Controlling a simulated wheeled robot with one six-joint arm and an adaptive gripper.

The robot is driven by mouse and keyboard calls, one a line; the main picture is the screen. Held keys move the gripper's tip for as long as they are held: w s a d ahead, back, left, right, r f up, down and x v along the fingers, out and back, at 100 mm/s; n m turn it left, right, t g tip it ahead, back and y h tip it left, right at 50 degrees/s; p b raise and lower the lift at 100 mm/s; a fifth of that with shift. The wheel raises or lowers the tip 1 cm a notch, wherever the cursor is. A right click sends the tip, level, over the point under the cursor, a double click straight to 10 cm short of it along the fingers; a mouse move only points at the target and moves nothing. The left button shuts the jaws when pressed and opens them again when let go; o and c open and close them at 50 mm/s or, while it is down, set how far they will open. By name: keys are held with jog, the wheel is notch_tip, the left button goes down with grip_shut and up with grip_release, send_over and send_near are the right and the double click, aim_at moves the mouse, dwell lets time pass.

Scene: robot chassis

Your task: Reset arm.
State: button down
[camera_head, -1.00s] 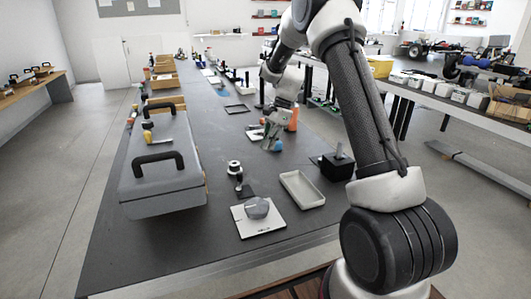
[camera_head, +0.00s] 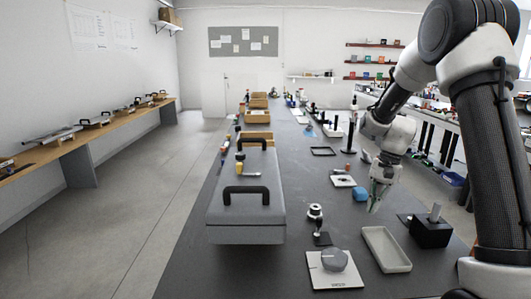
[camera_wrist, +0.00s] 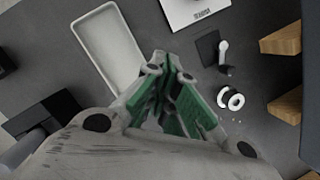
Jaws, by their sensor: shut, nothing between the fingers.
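My gripper (camera_head: 375,208) hangs over the dark workbench (camera_head: 290,190), fingers pointing down, at the right of the head view. Its green-padded fingers are shut and empty. They also show in the wrist view (camera_wrist: 174,68), with the tips together. A small blue object (camera_head: 360,194) is just left of the fingers in the head view. A pale rectangular tray (camera_head: 386,250) stands nearer the camera than the gripper; it also shows at the upper left of the wrist view (camera_wrist: 108,45).
A large grey case (camera_head: 245,205) with black handles stands on the bench's left. A scale (camera_head: 335,279) with a grey lump (camera_head: 335,260), a black-and-white knob-like part (camera_head: 315,211) and a black box (camera_head: 430,232) stand around the tray. Floor at left is clear.

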jog(key=s+r+n+t+h, duration=0.1)
jog(key=s+r+n+t, duration=0.1)
jog(key=s+r, duration=0.4)
jog(key=s+d+r+n+t+h, duration=0.1)
jog(key=s+r, duration=0.5)
jog(key=s, duration=0.6)
jog(key=s+d+r+n+t, duration=0.1)
jog(key=s+r+n+t, duration=0.2)
jog(key=s, duration=0.7)
jog(key=shift+r+n+h, duration=0.4)
jog(key=shift+r+n, duration=0.7)
jog(key=shift+r, duration=0.45)
